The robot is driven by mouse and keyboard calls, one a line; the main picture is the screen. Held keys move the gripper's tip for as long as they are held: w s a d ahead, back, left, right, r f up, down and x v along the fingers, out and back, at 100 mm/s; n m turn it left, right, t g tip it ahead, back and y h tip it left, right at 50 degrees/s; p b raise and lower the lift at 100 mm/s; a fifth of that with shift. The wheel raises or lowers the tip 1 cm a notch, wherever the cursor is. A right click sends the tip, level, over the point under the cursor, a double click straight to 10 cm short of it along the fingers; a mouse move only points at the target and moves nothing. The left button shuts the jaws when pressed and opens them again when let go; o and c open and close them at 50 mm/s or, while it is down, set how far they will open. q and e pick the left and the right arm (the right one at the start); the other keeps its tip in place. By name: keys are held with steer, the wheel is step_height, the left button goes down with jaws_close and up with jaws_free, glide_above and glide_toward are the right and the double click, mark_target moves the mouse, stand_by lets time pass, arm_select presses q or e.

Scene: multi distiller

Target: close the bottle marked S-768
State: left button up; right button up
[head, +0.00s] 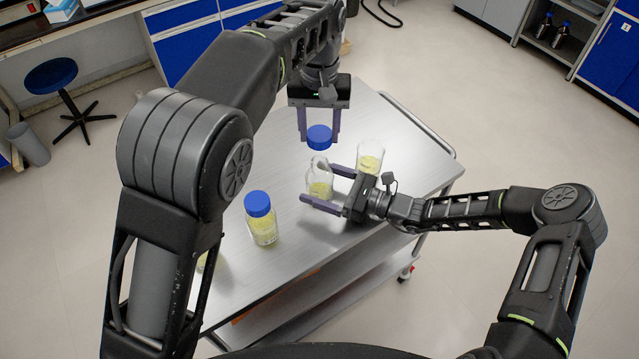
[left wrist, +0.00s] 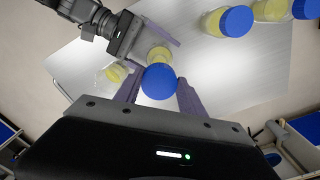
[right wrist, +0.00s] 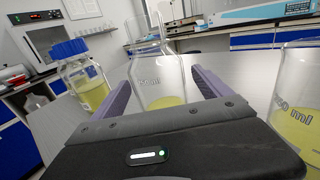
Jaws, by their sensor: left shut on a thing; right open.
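A blue cap (head: 319,133) is held between the fingers of my left gripper (head: 319,140), which is shut on it. The cap also shows in the left wrist view (left wrist: 159,82). Below it an uncapped clear bottle (head: 320,188) with yellow contents stands upright on the table, apart from the cap. My right gripper (head: 317,182) is open, with a finger on each side of this bottle. In the right wrist view the bottle (right wrist: 160,82) stands between the spread fingers. No S-768 mark is readable.
A beaker (head: 370,157) with yellow contents stands close behind the right gripper. A blue-capped bottle (head: 261,222) stands front left on the metal table (head: 285,275). Another bottle (head: 208,262) is mostly hidden by my left arm. The table's right back area is clear.

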steer(key=shift+w+a, duration=0.1)
steer(key=shift+a, duration=0.05)
jaws_close()
stand_by(1.0)
